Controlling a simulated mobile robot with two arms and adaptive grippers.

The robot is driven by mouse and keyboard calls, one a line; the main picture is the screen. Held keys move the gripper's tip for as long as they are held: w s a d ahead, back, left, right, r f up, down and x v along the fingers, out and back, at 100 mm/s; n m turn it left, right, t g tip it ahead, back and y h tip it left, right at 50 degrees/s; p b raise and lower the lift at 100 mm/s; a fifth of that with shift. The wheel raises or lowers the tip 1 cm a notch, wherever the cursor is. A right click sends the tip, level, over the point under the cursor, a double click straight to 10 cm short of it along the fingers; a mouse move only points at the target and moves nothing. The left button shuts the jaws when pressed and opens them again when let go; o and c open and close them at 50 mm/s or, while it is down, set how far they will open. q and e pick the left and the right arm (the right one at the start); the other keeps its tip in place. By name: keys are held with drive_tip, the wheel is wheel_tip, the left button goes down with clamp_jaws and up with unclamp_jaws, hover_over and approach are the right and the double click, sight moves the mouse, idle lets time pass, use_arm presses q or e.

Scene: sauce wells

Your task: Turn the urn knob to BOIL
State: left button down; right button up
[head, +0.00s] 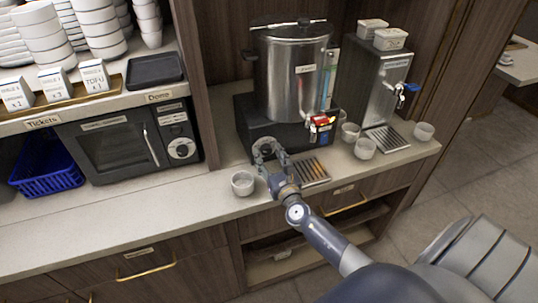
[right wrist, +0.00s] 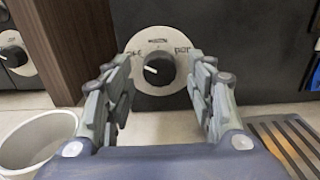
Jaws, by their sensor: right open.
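The urn (head: 295,75) is a tall steel cylinder on a black base (head: 243,118), standing on the counter. Its black knob (right wrist: 158,69) sits on a round pale dial plate (right wrist: 157,46) in the right wrist view. The white pointer mark is on the knob's left side. Lettering shows left and right of the knob, partly covered by my fingers and hard to read. My right gripper (head: 269,146) is open in front of the base. In the right wrist view its fingers (right wrist: 159,92) stand either side of the knob, apart from it. The left gripper is not in view.
A grey cup (head: 243,183) stands just left of my right gripper, and a slatted drip tray (head: 313,172) lies to its right. A red-handled tap (head: 322,121) hangs above that tray. Several cups stand around a second dispenser (head: 375,90). The counter (head: 130,205) is clear at left.

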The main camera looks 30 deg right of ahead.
drive_tip(key=shift+w, duration=0.3)
drive_tip(key=c, duration=1.1)
drive_tip(key=shift+o, duration=0.2)
